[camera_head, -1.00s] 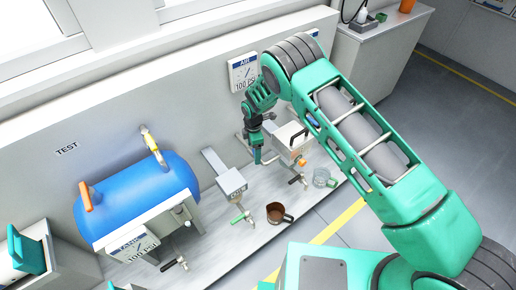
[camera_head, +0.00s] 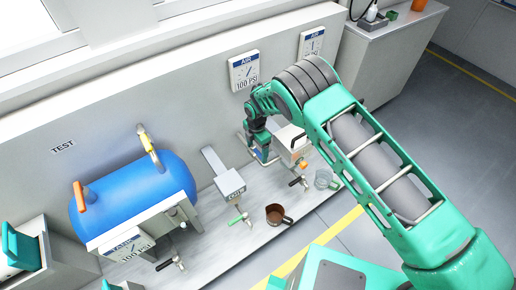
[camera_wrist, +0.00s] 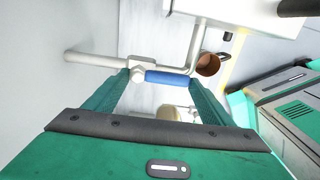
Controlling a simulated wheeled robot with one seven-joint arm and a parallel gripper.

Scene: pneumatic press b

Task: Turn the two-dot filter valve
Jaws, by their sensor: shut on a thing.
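A valve with a blue handle (camera_wrist: 167,77) sits on a white pipe (camera_wrist: 92,60) in the wrist view. My gripper (camera_wrist: 155,85) has its green fingers on either side of the handle and its white fitting, shut on them. The box on the left (camera_head: 229,184) carries a dark marking, too small to read. The other box (camera_head: 293,143) is on the right. I cannot make out a two-dot mark.
A green-handled valve (camera_head: 238,219) and a black-handled valve (camera_head: 299,181) stick out in front. A brown cup (camera_head: 276,214) and a clear mug (camera_head: 325,180) stand on the bench. A blue tank (camera_head: 135,195) is at left. Gauges (camera_head: 244,72) hang on the wall behind.

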